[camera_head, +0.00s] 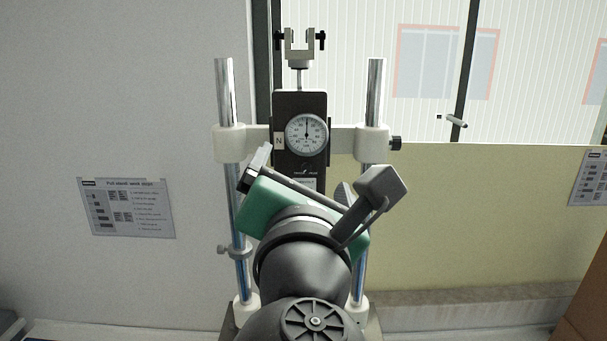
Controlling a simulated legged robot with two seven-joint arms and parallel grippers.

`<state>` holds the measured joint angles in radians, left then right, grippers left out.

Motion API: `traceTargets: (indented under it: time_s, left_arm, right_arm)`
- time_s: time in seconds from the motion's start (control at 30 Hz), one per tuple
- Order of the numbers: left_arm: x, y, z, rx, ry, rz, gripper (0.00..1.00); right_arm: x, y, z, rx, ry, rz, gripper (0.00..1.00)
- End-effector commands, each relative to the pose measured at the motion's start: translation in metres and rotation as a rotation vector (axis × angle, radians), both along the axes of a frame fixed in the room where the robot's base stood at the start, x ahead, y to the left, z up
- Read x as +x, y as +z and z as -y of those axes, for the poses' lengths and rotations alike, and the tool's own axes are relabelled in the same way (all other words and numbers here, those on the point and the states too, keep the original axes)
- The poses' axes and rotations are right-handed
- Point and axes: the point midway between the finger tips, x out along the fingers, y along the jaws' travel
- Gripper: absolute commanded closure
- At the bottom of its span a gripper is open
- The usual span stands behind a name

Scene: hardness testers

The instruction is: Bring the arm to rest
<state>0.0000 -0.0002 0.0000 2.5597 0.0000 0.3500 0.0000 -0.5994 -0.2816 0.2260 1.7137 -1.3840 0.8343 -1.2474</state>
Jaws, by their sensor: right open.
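My right arm (303,272) rises from the bottom middle of the head view, dark grey and rounded. Its green-bodied right gripper (320,175) is raised and tilted. The two fingers stand wide apart, one at the left and one at the right, with nothing seen between them. It appears in front of the test stand and hides the stand's lower middle. I cannot tell how far apart they are in depth. My left gripper is not in view.
The test stand has two chrome posts (375,90), a round dial gauge (307,134) and a clamp (299,42) on top. A printed sheet (127,208) hangs on the left wall. A brown block (585,290) stands at the lower right. A window is behind.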

Motion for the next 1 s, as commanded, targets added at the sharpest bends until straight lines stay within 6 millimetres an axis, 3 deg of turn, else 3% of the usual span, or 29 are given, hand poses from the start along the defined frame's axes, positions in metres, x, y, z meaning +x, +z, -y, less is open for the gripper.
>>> traceTargets:
  time_s: [0.03, 0.1, 0.47, 0.57, 0.67, 0.83, 1.0]
  left_arm:
    - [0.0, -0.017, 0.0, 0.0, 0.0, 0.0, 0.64]
    - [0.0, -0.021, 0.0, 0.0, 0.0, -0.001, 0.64]
    - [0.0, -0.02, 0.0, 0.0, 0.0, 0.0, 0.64]
    - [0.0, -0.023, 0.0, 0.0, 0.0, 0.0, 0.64]
    - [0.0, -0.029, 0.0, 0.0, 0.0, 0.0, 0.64]
    - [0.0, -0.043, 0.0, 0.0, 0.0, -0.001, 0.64]
    - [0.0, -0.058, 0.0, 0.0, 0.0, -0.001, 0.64]
  right_arm:
    - [-0.009, -0.007, -0.002, 0.004, 0.005, 0.004, 0.09]
    - [-0.016, -0.005, -0.001, 0.003, 0.004, 0.002, 0.09]
    - [-0.021, -0.001, 0.0, 0.002, 0.001, -0.002, 0.09]
    - [-0.014, -0.019, 0.001, 0.026, -0.005, -0.036, 0.09]
    - [0.007, -0.075, 0.008, 0.113, -0.03, -0.147, 0.09]
    - [0.037, -0.223, 0.042, 0.429, -0.171, -0.43, 0.09]
    - [0.031, -0.373, 0.093, 0.857, -0.457, -0.664, 0.09]
